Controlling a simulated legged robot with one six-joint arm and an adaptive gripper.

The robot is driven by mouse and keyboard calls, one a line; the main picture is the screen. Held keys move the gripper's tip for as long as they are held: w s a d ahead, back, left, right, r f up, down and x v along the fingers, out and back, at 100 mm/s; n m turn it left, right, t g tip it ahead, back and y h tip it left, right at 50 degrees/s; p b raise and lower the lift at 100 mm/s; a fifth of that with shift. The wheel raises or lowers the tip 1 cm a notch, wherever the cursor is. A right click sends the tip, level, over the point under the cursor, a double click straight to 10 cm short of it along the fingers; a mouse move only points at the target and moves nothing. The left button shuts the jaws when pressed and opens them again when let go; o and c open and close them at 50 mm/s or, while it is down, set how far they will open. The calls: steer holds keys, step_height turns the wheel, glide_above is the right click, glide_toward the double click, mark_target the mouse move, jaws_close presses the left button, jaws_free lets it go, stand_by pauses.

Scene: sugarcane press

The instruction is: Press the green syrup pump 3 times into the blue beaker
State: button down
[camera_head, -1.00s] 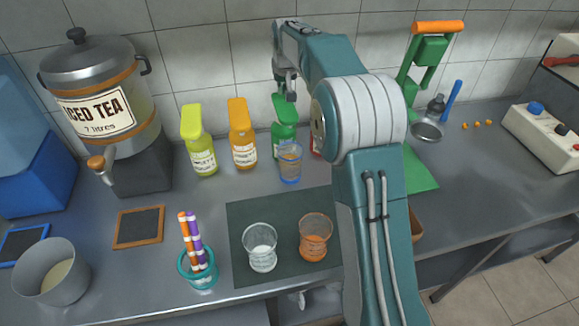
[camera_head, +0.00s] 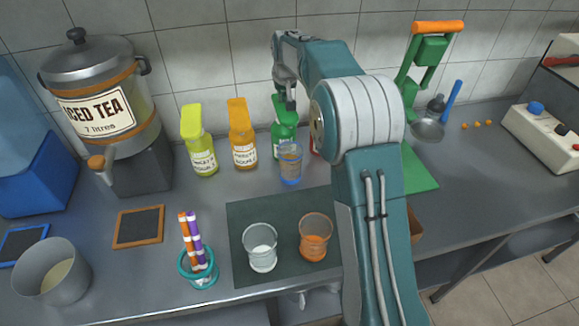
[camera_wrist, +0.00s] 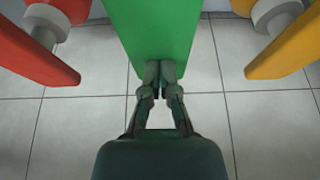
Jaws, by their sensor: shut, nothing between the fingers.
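The green syrup pump bottle (camera_head: 284,140) stands behind the blue beaker (camera_head: 290,168) at the back middle of the counter. The beaker is below the pump's front. My gripper (camera_head: 290,104) is over the green pump head, fingers pointing down and shut with nothing between them. In the wrist view the fingertips (camera_wrist: 160,72) are at the end of the green pump head (camera_wrist: 152,32) and appear to touch it. Part of the pump head is hidden behind my gripper in the head view. The beaker's contents are hard to make out.
A yellow bottle (camera_head: 200,150) and an orange bottle (camera_head: 242,145) stand left of the green one. A red one is mostly hidden behind my arm. A clear beaker (camera_head: 261,250) and an orange beaker (camera_head: 314,240) stand on the dark mat (camera_head: 285,216) in front.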

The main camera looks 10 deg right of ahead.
steer(key=shift+f, duration=1.4)
steer(key=shift+r, duration=2.6)
steer(key=shift+f, duration=0.15)
steer(key=shift+f, duration=0.55)
steer(key=shift+f, duration=0.2)
